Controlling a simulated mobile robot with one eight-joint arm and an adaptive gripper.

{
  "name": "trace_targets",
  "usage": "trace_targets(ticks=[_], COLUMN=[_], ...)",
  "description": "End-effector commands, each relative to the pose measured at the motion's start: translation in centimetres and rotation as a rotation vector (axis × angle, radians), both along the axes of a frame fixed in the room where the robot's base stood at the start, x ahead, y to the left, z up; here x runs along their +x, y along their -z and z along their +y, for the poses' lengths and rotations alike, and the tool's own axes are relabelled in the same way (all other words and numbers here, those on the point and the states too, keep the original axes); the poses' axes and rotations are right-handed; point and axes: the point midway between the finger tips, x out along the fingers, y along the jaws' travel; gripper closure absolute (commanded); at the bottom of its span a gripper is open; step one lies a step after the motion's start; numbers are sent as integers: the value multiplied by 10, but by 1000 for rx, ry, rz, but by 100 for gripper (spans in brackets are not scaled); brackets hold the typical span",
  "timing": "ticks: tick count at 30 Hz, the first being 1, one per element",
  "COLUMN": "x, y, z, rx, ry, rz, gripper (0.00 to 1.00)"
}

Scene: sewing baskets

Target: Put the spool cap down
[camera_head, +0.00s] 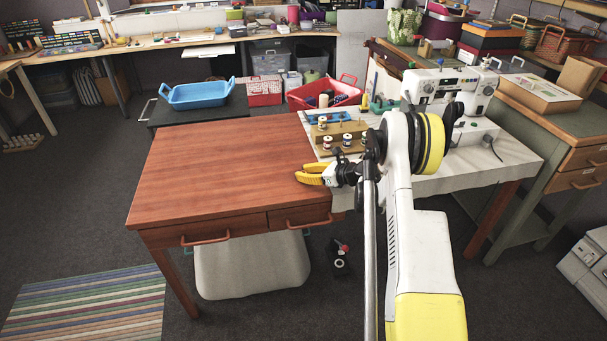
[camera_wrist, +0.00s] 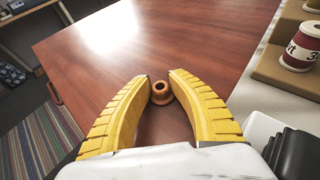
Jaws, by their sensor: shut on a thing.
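The spool cap (camera_wrist: 161,92) is a small brown ring-shaped piece with a dark hole. It sits between the yellow fingers of my gripper (camera_wrist: 160,76), near the tips, and the fingers are shut on it. In the head view my gripper (camera_head: 299,176) is over the right edge of the red-brown wooden table (camera_head: 215,165), pointing left. The cap cannot be made out in the head view. The tabletop shows behind the cap in the wrist view; I cannot tell how high the cap is above it.
The wooden tabletop is bare. To its right, a white-covered table holds a wooden spool rack (camera_head: 338,139), a blue tray (camera_head: 326,116) and a sewing machine (camera_head: 440,85). Blue (camera_head: 197,95) and red (camera_head: 325,97) baskets stand behind.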

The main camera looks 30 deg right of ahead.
Motion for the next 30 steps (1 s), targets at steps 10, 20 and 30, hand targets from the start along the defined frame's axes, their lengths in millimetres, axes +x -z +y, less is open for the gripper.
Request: trace_targets(ticks=[10, 20, 30], x=[0, -30, -86], y=[2, -18, -43], z=[0, -18, -49], rx=[0, 0, 0], ry=[0, 3, 2], rz=[0, 0, 0], gripper=[68, 68, 68])
